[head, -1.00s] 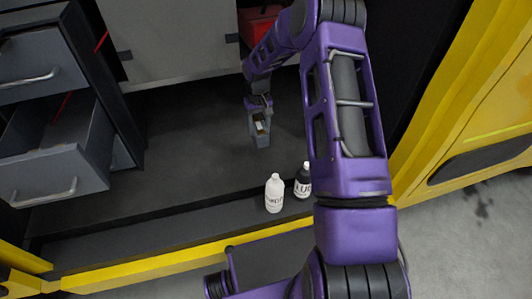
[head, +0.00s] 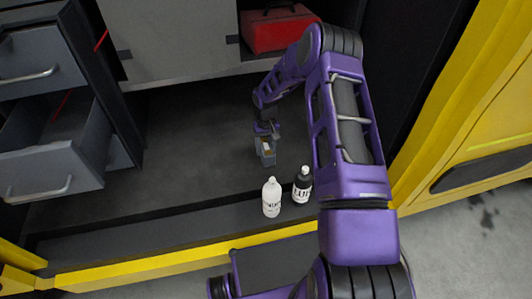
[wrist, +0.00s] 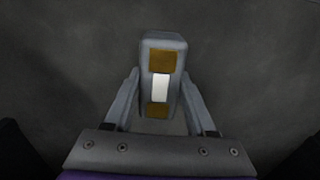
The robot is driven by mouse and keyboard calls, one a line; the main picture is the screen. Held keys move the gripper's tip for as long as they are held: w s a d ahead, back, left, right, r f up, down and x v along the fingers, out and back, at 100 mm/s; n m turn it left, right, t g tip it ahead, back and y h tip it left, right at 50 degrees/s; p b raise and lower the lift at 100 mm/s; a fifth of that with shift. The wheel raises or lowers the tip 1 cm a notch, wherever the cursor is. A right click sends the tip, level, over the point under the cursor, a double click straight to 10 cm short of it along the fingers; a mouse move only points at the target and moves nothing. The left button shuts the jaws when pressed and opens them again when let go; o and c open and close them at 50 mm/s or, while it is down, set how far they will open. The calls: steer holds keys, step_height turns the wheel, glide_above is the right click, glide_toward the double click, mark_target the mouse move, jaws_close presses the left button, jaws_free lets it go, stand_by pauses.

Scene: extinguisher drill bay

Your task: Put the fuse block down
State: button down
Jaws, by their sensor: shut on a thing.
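The fuse block is a small grey block with two brown patches and a white one between them; it shows in the head view (head: 267,158) and in the wrist view (wrist: 161,52). My gripper (head: 266,142) is shut on the fuse block, with one finger on each side of it in the wrist view (wrist: 160,100). The block is over the dark floor of the bay, behind the two bottles. I cannot tell whether its underside touches the floor.
An open grey drawer (head: 50,170) is at the left. A red case (head: 278,30) sits at the back. The dark floor (head: 190,135) left of the block is clear.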

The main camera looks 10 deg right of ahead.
mark_target(266, 146)
steer(key=shift+f, duration=1.15)
steer(key=shift+f, duration=0.15)
steer(key=shift+c, duration=1.1)
jaws_free()
step_height(266, 146, up, 12)
steer(key=shift+r+p, duration=0.15)
steer(key=shift+p, duration=0.6)
